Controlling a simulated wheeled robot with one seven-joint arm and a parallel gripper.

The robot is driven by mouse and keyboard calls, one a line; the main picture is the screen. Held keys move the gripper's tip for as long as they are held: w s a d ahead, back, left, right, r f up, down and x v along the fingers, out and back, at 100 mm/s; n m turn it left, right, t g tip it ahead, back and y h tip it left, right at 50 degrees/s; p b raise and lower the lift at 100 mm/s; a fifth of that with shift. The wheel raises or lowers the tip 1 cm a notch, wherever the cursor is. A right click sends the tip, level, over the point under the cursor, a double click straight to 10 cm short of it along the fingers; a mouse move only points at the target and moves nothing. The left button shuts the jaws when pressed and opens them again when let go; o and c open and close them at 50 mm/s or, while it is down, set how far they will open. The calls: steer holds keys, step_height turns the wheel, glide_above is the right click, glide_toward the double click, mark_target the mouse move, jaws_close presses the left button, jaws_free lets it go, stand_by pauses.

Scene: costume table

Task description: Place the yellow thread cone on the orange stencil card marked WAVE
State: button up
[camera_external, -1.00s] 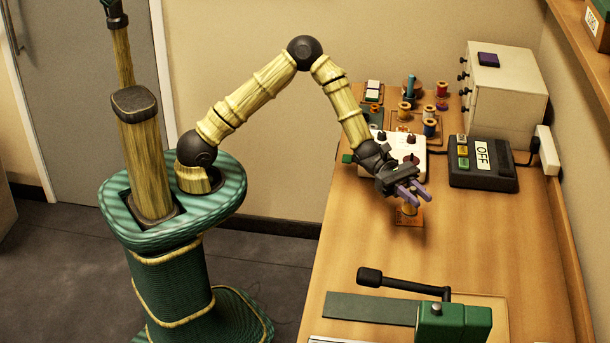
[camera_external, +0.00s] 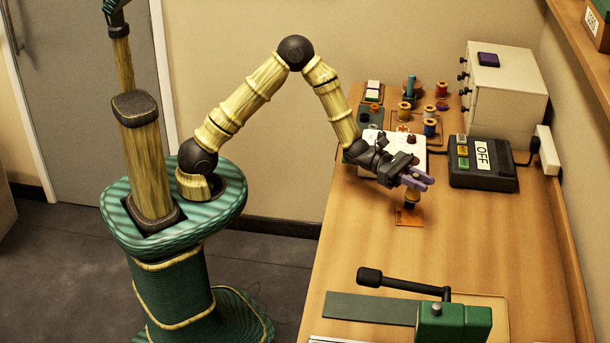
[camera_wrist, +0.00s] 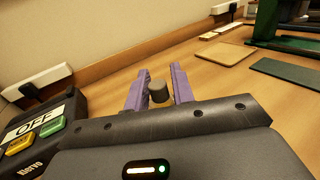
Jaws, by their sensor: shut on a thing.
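The yellow thread cone (camera_external: 411,195) is between the purple fingers of my gripper (camera_external: 420,180), which is shut on it. In the wrist view its grey tip (camera_wrist: 158,88) shows between the fingertips (camera_wrist: 157,88), with a little yellow below. The orange stencil card (camera_external: 408,218) lies flat on the table just below the cone in the external view. The cone's lower end looks dark and is at the card's far edge in the picture. I cannot tell whether it touches the card. The card's marking is too small to read.
A dark control box marked OFF (camera_external: 483,163) stands right of my gripper. A white box with knobs (camera_external: 411,145) and several thread spools (camera_external: 430,127) are behind it. A green tool with a black lever (camera_external: 452,318) stands at the front. The table between is clear.

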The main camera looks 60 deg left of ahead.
mark_target(416, 200)
steer(key=shift+f, duration=1.25)
steer(key=shift+f, duration=0.1)
steer(key=shift+f, duration=1.8)
steer(key=shift+f, duration=0.2)
steer(key=o, duration=1)
steer(key=shift+r, duration=0.1)
